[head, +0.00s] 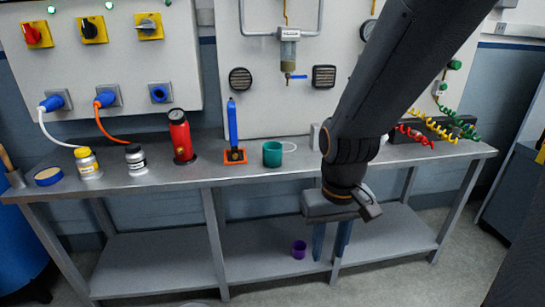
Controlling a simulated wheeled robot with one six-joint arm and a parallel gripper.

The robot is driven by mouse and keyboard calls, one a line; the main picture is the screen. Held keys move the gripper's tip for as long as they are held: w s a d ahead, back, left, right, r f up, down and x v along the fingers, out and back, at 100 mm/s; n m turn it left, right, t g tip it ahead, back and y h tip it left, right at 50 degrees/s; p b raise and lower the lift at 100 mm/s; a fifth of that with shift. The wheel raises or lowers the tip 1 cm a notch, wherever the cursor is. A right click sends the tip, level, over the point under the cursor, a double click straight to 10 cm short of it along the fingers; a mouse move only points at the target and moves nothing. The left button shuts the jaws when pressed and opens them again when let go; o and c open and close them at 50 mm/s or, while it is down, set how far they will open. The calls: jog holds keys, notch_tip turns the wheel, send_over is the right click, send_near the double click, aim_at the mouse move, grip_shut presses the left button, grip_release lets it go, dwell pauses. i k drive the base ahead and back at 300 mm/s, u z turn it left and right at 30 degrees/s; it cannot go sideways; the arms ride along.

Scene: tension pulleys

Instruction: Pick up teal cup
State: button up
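The teal cup (272,155) stands upright on the metal workbench (240,172), right of an orange-based blue tool. My gripper (331,242) points down in front of the bench's front edge, to the right of the cup and lower in the picture, apart from it. Its two blue-grey fingers are spread with a gap between them, and nothing shows between them. My arm hides part of the bench top and wall to the right of the cup.
A blue tool in an orange base (235,153), a red cylinder (181,138), and white (135,160) and yellow (88,163) jars stand left of the cup. A purple cup (299,249) is on the lower shelf. Coiled hoses (412,134) lie at the right.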

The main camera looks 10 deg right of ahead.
aim_at(271, 151)
jog(key=k, duration=0.65)
jog(key=z, duration=0.45)
jog(key=i, duration=1.85)
jog(key=u, duration=0.5)
